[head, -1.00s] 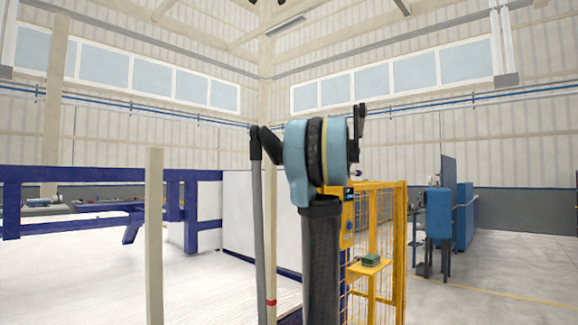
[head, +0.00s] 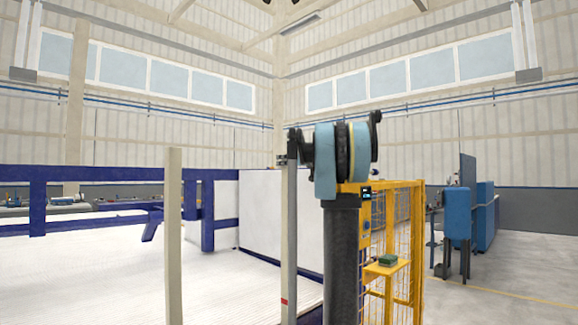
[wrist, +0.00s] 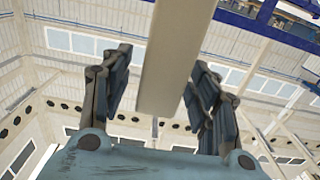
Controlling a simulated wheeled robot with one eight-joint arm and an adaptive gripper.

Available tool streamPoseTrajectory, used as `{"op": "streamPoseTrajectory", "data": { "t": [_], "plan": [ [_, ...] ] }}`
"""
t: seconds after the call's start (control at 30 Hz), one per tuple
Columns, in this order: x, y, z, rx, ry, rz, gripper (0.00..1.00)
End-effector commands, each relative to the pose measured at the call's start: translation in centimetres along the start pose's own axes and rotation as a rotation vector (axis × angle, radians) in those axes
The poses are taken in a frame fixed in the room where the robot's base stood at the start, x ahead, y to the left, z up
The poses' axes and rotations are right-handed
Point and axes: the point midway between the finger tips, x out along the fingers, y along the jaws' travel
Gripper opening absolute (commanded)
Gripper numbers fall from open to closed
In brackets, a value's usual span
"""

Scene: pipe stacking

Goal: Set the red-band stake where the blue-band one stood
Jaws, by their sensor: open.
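In the wrist view, a pale stake (wrist: 172,55) runs between the spread fingers of my gripper (wrist: 160,66), with a gap on each side. No band shows on that part, so this view alone does not tell which stake it is. My gripper is open. The feet of the stakes are out of view, and no blue band is visible.
A blue frame (head: 100,174) spans the left, with a white panel (head: 262,215) behind the stakes. A yellow mesh fence (head: 403,240) with a small shelf (head: 388,268) stands right of my arm. Blue cabinets (head: 484,220) stand further right. Floor at far right is clear.

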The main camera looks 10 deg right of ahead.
Motion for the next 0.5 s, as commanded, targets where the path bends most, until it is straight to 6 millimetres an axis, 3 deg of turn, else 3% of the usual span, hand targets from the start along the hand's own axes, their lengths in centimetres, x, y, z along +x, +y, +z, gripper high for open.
{"op": "streamPoseTrajectory", "data": {
  "t": [0.23,0.4,0.5],
  "plan": [
    [0.06,0.0,0.0,0.0,0.0,0.0,0.55],
    [0.05,0.0,0.0,0.0,0.0,0.0,0.16],
    [0.05,0.0,0.0,0.0,0.0,0.0,0.0]
  ]
}}
